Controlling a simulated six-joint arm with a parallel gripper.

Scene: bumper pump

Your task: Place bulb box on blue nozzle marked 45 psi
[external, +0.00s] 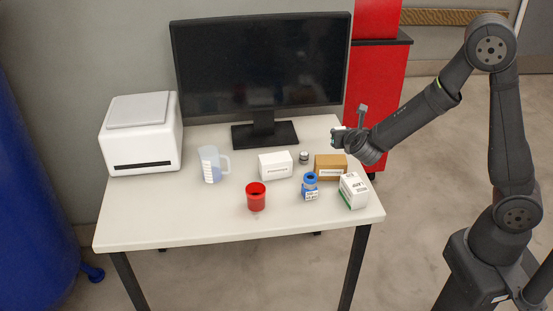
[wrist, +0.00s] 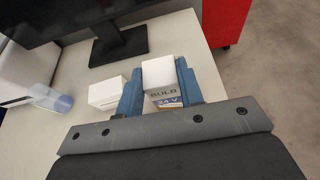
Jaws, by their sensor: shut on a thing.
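In the external view my gripper (external: 339,139) is above the table's right rear part; the held box is barely distinguishable there. The blue nozzle (external: 310,187), a short blue cylinder with a white label, stands near the table's front right. Its label is too small to read. It is ahead of and below my gripper, apart from it, and hidden in the wrist view.
A brown box (external: 330,162), a white-green box (external: 354,195) and a small metal piece (external: 304,157) surround the nozzle. A white box (external: 274,168), red cup (external: 256,202) and measuring jug (external: 210,170) stand left. A monitor (external: 262,65) and printer (external: 140,140) stand behind. The left front is clear.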

